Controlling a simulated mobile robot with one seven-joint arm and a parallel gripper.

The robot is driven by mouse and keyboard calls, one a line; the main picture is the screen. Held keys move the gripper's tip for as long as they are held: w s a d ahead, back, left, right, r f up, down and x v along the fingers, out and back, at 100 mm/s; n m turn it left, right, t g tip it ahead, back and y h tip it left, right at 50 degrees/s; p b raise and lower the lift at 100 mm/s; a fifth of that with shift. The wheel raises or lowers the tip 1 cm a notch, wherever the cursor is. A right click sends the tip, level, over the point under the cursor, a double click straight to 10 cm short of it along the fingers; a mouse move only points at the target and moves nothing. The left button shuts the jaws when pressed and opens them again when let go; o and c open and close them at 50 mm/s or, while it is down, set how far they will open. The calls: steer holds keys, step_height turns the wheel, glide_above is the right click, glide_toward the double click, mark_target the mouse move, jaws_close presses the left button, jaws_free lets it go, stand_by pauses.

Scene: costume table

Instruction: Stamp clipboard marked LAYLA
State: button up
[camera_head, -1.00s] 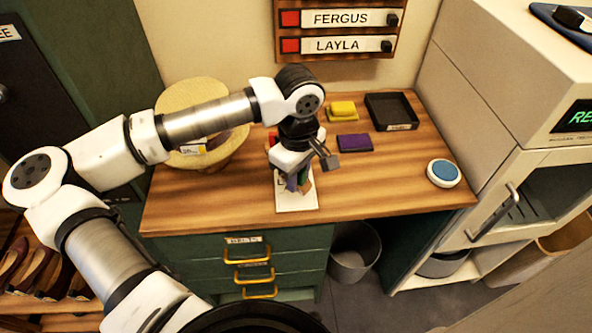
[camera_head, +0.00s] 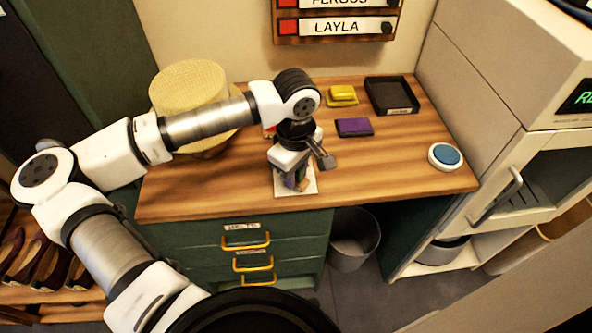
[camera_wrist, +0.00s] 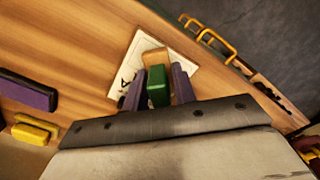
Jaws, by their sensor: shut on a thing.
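A white sheet or clipboard (camera_head: 310,184) lies on the desk near its front edge, largely covered by my gripper in the head view. In the wrist view the clipboard (camera_wrist: 190,72) shows part of a dark letter; the full name cannot be read. My gripper (camera_head: 296,182) is over it, pointing down. In the wrist view my gripper (camera_wrist: 157,90) has its two purple-grey fingers shut on a stamp (camera_wrist: 157,88) with a green block and a tan wooden part. Whether the stamp touches the paper cannot be told.
A purple pad (camera_head: 354,127), a yellow pad (camera_head: 342,95) and a black tray (camera_head: 391,96) lie behind to the right. A blue-topped round object (camera_head: 445,156) is at the right. A straw hat (camera_head: 188,95) stands left. A LAYLA plate (camera_head: 336,27) is on the wall.

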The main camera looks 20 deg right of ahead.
steer(key=shift+f+b, duration=0.55)
steer(key=shift+b, duration=0.15)
stand_by(0.6)
steer(key=shift+s+f+b, duration=0.1)
steer(key=shift+b, duration=0.5)
stand_by(2.1)
steer(key=shift+r+p, duration=1.3)
steer(key=shift+r, duration=2.3)
steer(key=shift+w, duration=0.2)
